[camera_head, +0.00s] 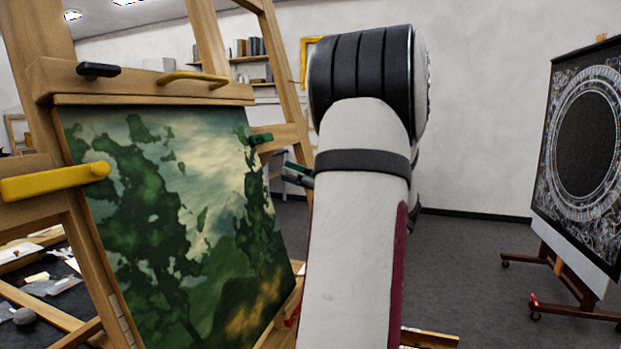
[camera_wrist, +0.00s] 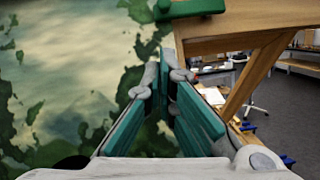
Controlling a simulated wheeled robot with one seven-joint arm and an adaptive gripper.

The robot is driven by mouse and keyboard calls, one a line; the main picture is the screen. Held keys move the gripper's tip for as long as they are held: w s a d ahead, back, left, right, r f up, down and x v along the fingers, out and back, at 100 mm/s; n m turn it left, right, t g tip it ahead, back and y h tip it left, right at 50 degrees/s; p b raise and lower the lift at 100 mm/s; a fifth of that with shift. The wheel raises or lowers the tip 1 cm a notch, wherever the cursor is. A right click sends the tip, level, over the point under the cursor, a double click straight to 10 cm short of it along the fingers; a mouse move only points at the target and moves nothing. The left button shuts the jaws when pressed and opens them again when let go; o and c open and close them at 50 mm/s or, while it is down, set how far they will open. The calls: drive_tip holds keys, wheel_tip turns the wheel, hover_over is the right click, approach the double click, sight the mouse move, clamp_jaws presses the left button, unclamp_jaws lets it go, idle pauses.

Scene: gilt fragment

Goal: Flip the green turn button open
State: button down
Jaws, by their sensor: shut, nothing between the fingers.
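The green turn button (camera_head: 261,138) sits at the right edge of the landscape painting (camera_head: 180,235). It lies roughly horizontal, and its left end reaches over the canvas. In the wrist view the green button (camera_wrist: 190,9) is at the top edge, partly cut off, spanning from the wooden frame onto the painting. My gripper (camera_head: 290,174) shows as a small teal tip left of my arm, below and right of the button; my arm hides the rest. In the wrist view my gripper (camera_wrist: 166,76) has its teal fingers shut and empty. They appear below the button and apart from it.
A thick yellow one (camera_head: 55,181) overlaps the canvas at left. A wooden post (camera_wrist: 255,75) stands right of my fingers. A dark ornate panel (camera_head: 585,140) stands far right.

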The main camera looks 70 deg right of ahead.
sight(255, 142)
drive_tip(key=w+r+p, duration=0.1)
drive_tip(key=w+r, duration=0.3)
drive_tip(key=w, duration=0.1)
drive_tip(key=shift+d, duration=0.15)
drive_tip(key=shift+r+p, duration=0.2)
drive_tip(key=shift+p, duration=0.15)
drive_tip(key=shift+r+m+h+p, duration=0.15)
drive_tip(key=shift+m+h+p, duration=0.2)
drive_tip(key=shift+m, duration=0.25)
drive_tip(key=shift+w+a+r+m+h+p, duration=0.1)
drive_tip(key=shift+a+r+m+h+p, duration=0.15)
drive_tip(key=shift+m, duration=0.25)
drive_tip(key=shift+w+a+r+m+h+p, duration=0.1)
drive_tip(key=shift+r+m+h+p, duration=0.1)
drive_tip(key=shift+m+h+p, duration=0.25)
